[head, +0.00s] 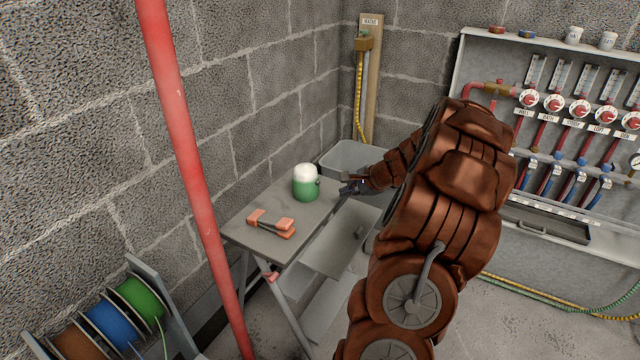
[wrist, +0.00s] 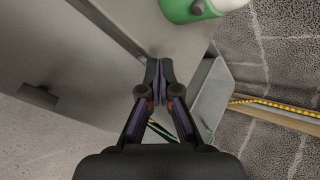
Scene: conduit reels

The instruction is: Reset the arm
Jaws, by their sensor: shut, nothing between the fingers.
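My copper-brown arm reaches from the lower right of the head view toward a small grey folding table (head: 252,235). My gripper (head: 345,191) is at the table's right edge, beside a green container with a white top (head: 306,183) and apart from it. In the wrist view my gripper (wrist: 159,64) has its two fingertips together with nothing between them. The green container (wrist: 190,8) shows at the top of that view, ahead of the fingertips. My arm hides part of the floor and the area right of the table.
A tool with orange handles (head: 270,224) lies on the table. A grey bin (head: 350,156) stands behind. A red vertical pipe (head: 182,130) rises at the left, near cable reels (head: 112,322). A manifold cabinet (head: 560,130) with gauges hangs at the right.

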